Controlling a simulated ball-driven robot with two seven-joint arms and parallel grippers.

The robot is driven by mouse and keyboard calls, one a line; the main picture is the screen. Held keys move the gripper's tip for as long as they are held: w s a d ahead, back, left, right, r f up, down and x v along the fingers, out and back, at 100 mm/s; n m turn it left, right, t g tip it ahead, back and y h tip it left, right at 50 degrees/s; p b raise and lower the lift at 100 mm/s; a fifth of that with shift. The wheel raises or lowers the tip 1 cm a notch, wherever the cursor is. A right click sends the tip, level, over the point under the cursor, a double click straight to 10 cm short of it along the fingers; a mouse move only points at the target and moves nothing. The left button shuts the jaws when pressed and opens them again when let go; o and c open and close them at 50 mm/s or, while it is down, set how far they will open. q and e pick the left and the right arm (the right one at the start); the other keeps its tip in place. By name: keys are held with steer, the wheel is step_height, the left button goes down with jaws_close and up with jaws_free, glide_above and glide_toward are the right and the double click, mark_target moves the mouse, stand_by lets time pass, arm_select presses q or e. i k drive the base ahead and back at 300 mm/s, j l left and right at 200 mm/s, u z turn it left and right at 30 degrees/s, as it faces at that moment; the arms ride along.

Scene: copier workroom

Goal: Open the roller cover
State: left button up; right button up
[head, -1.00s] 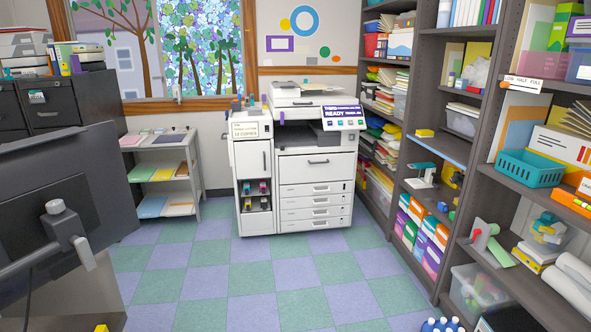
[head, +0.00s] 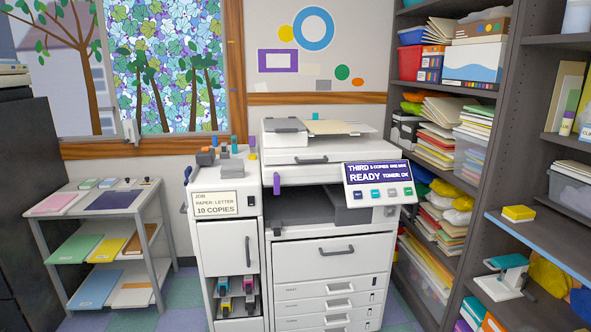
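The white copier (head: 330,235) stands against the back wall, seen from the front. On its top is a document feeder with a raised block (head: 284,126) at the left and a tray holding paper (head: 325,128). No panel stands raised on top. I cannot tell for certain which part is the roller cover. A lid handle (head: 311,160) sits at the front of the top unit. A purple lever (head: 276,183) hangs at the left of a dark output opening (head: 310,200). Neither of my grippers is in view.
A side cabinet (head: 223,245) with a job sign and small items on top stands left of the copier. A tilted display (head: 377,184) reads READY. A low shelf (head: 107,255) is at left, a tall shelf (head: 500,170) at right. Some checkered floor (head: 129,320) shows in front.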

mark_target(291, 124)
steer(key=i, duration=1.25)
steer(key=i+l+u, duration=0.15)
steer(key=i, duration=1.1)
